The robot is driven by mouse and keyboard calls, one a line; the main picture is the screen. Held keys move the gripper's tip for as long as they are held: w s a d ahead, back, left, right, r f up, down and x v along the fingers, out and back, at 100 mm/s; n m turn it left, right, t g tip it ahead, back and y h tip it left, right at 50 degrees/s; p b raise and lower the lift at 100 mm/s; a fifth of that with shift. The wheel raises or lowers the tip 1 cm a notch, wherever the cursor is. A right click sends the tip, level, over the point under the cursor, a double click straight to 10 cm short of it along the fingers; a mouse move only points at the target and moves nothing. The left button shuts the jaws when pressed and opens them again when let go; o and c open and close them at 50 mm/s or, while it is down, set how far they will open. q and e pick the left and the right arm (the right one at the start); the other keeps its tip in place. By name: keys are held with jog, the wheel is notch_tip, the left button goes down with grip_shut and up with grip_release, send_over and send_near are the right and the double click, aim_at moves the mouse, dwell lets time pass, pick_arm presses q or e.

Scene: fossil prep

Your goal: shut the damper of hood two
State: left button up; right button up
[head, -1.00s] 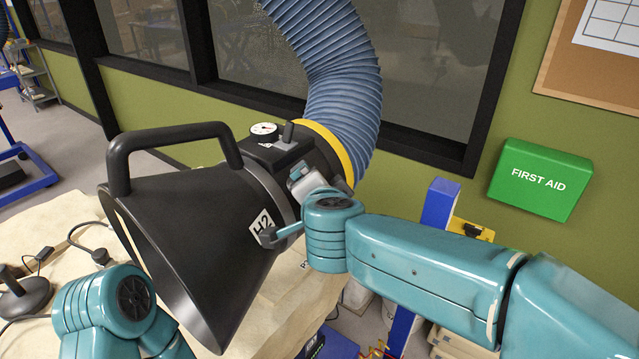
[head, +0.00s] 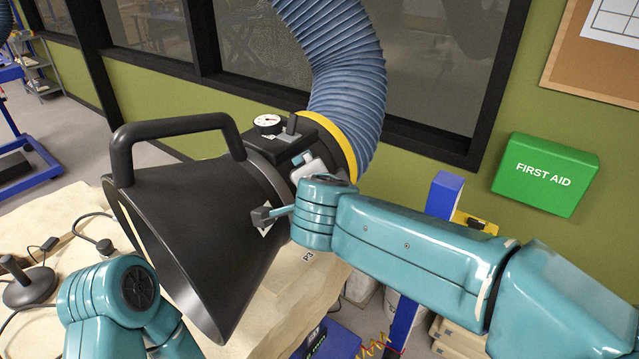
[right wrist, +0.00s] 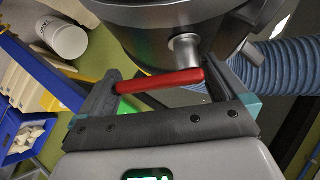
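The black cone-shaped hood (head: 205,225) fills the middle of the head view, with a carrying handle on top. Its white label (head: 265,228) is mostly covered by a part of my right arm. A red bar handle (right wrist: 160,80) on a silver shaft (right wrist: 185,50) sticks out of the hood body in the right wrist view. My right gripper (right wrist: 163,70) is open, with the red handle lying crosswise between its fingers, the handle's ends close to both; contact is unclear. My left gripper is out of view.
A gauge (head: 268,123) and a small dark lever (head: 291,122) sit on the hood's top. A ribbed blue hose (head: 345,75) rises behind it. A pale block (head: 265,310) lies below the hood. A green first aid box (head: 545,175) hangs on the wall at right.

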jog(key=b+v, duration=0.1)
jog(key=v, duration=1.5)
